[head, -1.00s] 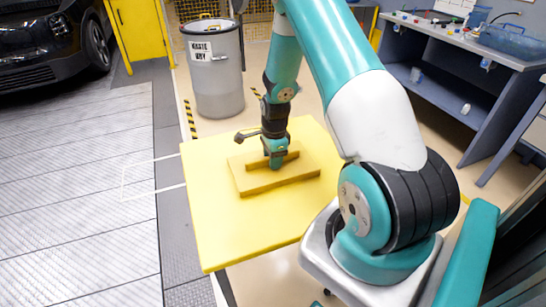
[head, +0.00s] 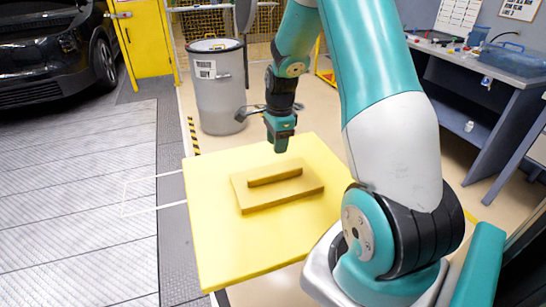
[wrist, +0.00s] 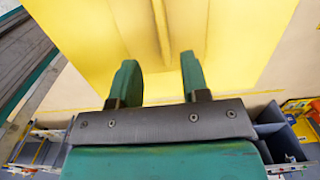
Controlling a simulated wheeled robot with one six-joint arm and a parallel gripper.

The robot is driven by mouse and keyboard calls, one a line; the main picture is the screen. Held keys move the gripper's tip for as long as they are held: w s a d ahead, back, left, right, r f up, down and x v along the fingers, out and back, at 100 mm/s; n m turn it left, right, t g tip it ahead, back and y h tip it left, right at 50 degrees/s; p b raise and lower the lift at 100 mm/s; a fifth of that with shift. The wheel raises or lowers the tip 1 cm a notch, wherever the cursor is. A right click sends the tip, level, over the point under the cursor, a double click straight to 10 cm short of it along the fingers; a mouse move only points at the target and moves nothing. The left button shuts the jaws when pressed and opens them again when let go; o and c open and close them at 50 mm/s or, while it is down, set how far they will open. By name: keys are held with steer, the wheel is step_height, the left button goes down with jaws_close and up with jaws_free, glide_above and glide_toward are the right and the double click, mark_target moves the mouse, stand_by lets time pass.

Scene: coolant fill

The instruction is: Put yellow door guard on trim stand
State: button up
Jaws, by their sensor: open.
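The yellow door guard (head: 278,195) is a flat slab with a raised bar-shaped grip along its middle. It lies flat on the yellow top of the trim stand (head: 222,248), near the middle, turned slightly to the stand's edges. My gripper (head: 281,149) is open and empty, pointing down above the guard and apart from it. In the wrist view my two green fingers (wrist: 156,72) stand apart, with the guard's raised grip (wrist: 161,25) showing between and beyond them.
A grey waste bin (head: 219,95) stands on the floor behind the stand. A blue-grey workbench (head: 478,75) with small items is at the right. A black car (head: 45,50) is at the upper left, and a yellow cabinet (head: 142,40) is behind. The stand top around the guard is bare.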

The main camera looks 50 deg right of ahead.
steer(key=s+a+r+n+y, duration=0.1)
steer(key=s+a+r+n, duration=0.1)
steer(key=a+r+n, duration=0.65)
steer(key=s+a+r+n+y, duration=0.1)
steer(key=a+r+n, duration=0.3)
steer(key=a, duration=0.8)
steer(key=s+a+r+n, duration=0.2)
steer(key=s+a+n, duration=0.4)
steer(key=s+n, duration=0.2)
steer(key=s+a+r+n+y, duration=0.1)
steer(key=s+a+r+n, duration=0.1)
steer(key=s+a+n, duration=0.5)
steer(key=s+n, duration=0.1)
steer(key=n, duration=0.1)
steer(key=shift+s+r+n+y, duration=0.3)
steer(key=shift+s+r+n, duration=0.05)
